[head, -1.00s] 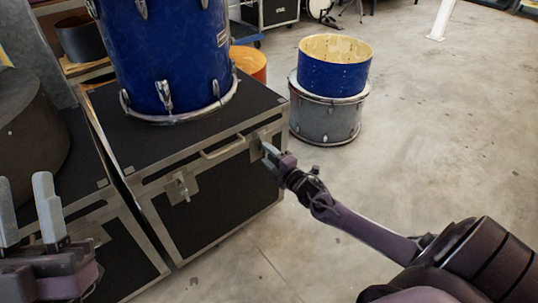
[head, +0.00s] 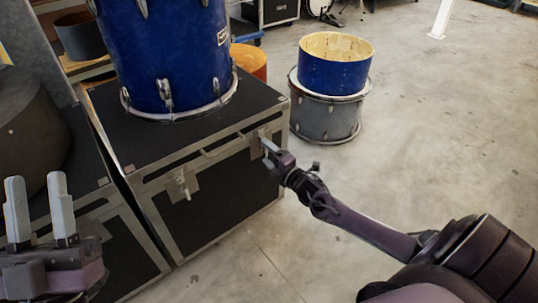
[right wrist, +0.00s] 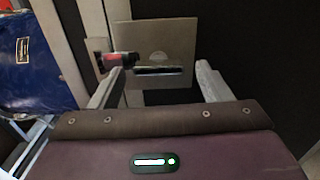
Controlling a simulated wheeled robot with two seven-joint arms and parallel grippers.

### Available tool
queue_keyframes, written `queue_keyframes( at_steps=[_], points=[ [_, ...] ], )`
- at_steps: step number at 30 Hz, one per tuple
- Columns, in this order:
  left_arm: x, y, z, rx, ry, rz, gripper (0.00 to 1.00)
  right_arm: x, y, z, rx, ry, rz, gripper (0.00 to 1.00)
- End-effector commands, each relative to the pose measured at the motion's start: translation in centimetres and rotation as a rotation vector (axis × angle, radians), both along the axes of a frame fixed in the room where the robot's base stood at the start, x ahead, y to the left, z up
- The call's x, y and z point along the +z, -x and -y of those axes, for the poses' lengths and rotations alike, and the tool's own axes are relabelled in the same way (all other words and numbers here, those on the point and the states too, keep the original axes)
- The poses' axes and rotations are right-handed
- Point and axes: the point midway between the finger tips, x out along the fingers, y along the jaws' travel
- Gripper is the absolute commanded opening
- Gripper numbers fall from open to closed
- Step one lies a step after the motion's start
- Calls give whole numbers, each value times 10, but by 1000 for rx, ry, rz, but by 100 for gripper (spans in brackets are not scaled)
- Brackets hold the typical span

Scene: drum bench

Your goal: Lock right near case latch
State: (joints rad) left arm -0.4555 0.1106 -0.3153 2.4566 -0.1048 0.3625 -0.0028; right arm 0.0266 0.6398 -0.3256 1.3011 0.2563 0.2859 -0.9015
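The black case (head: 235,182) with metal edges stands on the floor under the large blue drum. Its right near latch has a metal plate (right wrist: 160,40) and a dark lever with a red part (right wrist: 118,60). My right gripper (head: 266,147) is at this latch and partly hides it in the head view. In the right wrist view its two fingers (right wrist: 160,80) are spread, with the latch plate beyond and between them; the lever lies near the left fingertip. I cannot tell whether they touch. My left gripper (head: 38,200) is open and empty at the lower left.
The case's left latch (head: 182,186) and carry handle (head: 222,147) are on the same front face. The blue drum (head: 165,55) stands on the lid. Another case (head: 108,225) adjoins at left. Two stacked drums (head: 330,100) stand behind right. The floor at right is clear.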

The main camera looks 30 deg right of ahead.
Motion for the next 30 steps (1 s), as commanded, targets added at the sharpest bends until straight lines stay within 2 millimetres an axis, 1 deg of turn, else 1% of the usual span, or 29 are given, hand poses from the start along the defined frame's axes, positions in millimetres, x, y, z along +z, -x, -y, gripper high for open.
queue_keyframes(
  at_steps=[7,11,17,21,25,30],
  points=[
    [0,0,0,0,0,0,36,1,0,0,0,-1,1,71],
    [-2,-2,1,-1,-8,-20,36,1,3,0,0,-1,0,71],
    [-37,-20,11,-5,-81,-204,36,1,19,2,0,-1,-1,71],
    [-70,-31,17,-8,-144,-358,36,1,33,3,0,0,-3,71],
    [-102,-36,21,-12,-201,-497,36,1,46,4,1,-1,-1,71],
    [-141,-37,24,-19,-269,-661,36,1,62,5,0,-2,-2,71]
  ],
)
